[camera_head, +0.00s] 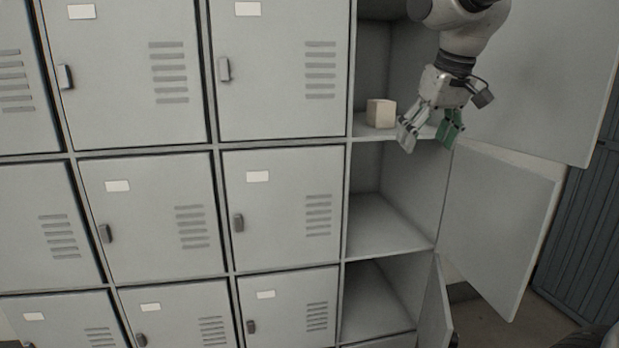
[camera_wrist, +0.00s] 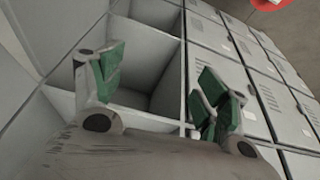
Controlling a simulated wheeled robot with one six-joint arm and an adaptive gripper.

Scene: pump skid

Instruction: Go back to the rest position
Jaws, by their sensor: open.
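My gripper (camera_head: 431,133) hangs in front of the open upper right locker compartment in the head view, fingers pointing down. Its jaws are apart and nothing is between them. In the wrist view, my gripper (camera_wrist: 157,85) shows two fingers with green pads spread wide over the open compartments. A small beige box (camera_head: 380,113) sits on the shelf of the upper compartment, just left of my gripper and apart from it as far as I can see.
Several grey lockers with shut doors (camera_head: 275,70) fill the left. The right column's doors (camera_head: 497,225) stand open, beside and below my arm. The middle compartment (camera_head: 385,228) is empty. A dark blue ribbed panel (camera_head: 583,240) stands at far right. A red object (camera_wrist: 270,4) shows in the wrist view.

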